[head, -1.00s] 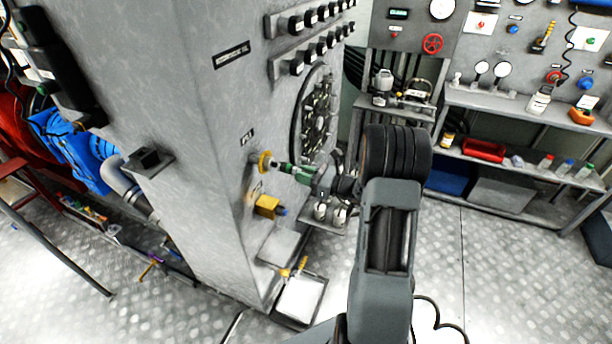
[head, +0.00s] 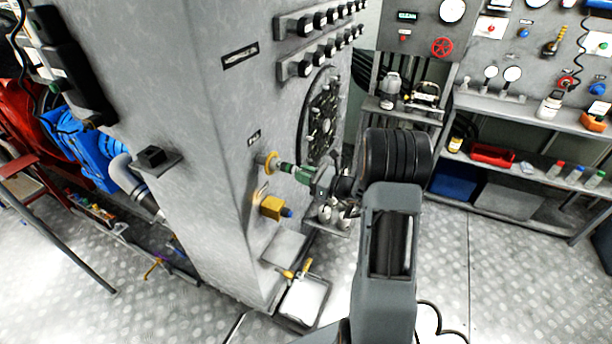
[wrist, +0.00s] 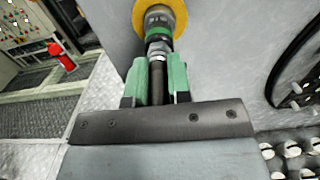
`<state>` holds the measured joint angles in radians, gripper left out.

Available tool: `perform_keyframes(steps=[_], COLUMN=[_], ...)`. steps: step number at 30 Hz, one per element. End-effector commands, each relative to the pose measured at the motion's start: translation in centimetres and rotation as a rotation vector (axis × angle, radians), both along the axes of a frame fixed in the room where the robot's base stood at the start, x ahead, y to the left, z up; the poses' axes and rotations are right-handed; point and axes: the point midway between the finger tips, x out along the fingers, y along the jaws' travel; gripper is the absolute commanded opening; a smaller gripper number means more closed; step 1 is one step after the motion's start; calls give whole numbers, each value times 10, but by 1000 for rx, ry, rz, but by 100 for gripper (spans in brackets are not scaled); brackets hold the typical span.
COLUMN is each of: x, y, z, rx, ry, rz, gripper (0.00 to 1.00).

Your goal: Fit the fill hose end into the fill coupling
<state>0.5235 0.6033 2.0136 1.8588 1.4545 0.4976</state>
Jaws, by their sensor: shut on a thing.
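The fill coupling (head: 267,160) sticks out of the grey cabinet wall with a yellow ring around it. The ring also shows at the top of the wrist view (wrist: 177,14). My gripper (head: 318,180) is shut on the fill hose end (head: 287,167), which has a green band and metal fittings. In the wrist view, the hose end (wrist: 158,48) rises between the green fingers of my gripper (wrist: 158,82) and lines up with the ring. Its tip is at the coupling, but I cannot tell how deep it sits.
A yellow block with a blue tip (head: 271,207) sits on the wall below the coupling. A small shelf and a tray (head: 303,300) are lower down. A round black-rimmed panel (head: 320,115) is to the right.

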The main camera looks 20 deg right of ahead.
Motion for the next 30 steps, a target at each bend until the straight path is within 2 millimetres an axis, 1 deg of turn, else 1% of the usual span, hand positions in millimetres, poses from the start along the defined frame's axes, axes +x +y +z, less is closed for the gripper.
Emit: perform_keyframes(steps=[6,7,15,16,25,28,30], x=[0,0,0,0,-3,-10,-19], y=[0,0,0,0,-3,-11,-19], z=[0,0,0,0,-1,-2,-3], rx=[0,0,0,0,-1,-1,0], ry=[0,0,0,0,1,1,0], rz=[0,-1,-1,-1,-2,-5,-6], gripper=[0,20,46,48,48,48,48])
